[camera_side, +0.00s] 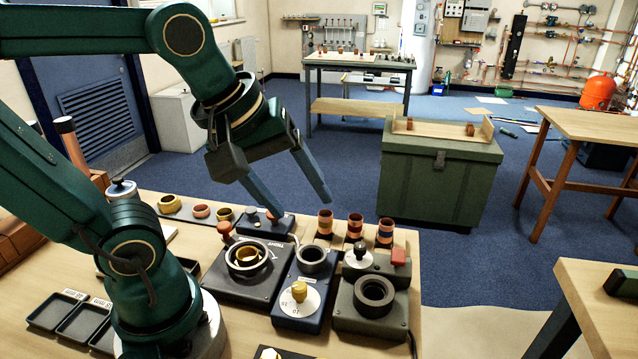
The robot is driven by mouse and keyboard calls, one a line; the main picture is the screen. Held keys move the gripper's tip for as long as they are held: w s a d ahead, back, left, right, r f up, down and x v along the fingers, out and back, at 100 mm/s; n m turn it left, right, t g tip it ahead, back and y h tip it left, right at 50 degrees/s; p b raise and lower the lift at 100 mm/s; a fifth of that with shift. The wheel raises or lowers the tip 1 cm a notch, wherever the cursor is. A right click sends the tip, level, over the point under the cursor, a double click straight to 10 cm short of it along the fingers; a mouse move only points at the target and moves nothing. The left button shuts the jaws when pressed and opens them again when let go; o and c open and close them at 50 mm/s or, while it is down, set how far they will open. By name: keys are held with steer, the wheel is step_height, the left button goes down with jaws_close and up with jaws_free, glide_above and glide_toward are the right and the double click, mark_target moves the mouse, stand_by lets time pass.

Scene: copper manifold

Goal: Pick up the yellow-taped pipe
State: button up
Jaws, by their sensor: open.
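Three short copper pipes stand upright in a row near the back right edge of the bench: a left pipe (325,225), a middle pipe (355,228) and a right pipe (385,232). Each has a band around it. The right one's band looks blue; I cannot tell for sure which band is yellow. My gripper (304,207) is open and empty, its two long blue fingers spread and pointing down to the right. In the picture its right fingertip is just above the left pipe, apparently not touching it.
Several fittings lie behind left. Black trays (57,310) are front left. A green chest (437,180) stands beyond the bench.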

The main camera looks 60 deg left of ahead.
steer(key=w+a+n+g, duration=0.1)
steer(key=w+a+n, duration=0.1)
steer(key=w+n, duration=0.45)
steer(key=n+g, duration=0.3)
steer(key=n, duration=1)
glide_toward(326, 213)
steer(key=w+d+f, duration=0.1)
steer(key=d+f, duration=0.1)
steer(key=shift+n+g, duration=0.55)
steer(key=shift+g, duration=0.15)
steer(key=f, duration=0.1)
steer(key=a+f, duration=0.2)
steer(key=shift+w+f, duration=0.25)
steer(key=shift+w, duration=0.05)
steer(key=shift+s+a+f, duration=0.1)
steer(key=shift+s+f, duration=0.1)
steer(key=shift+f, duration=2.6)
jaws_close()
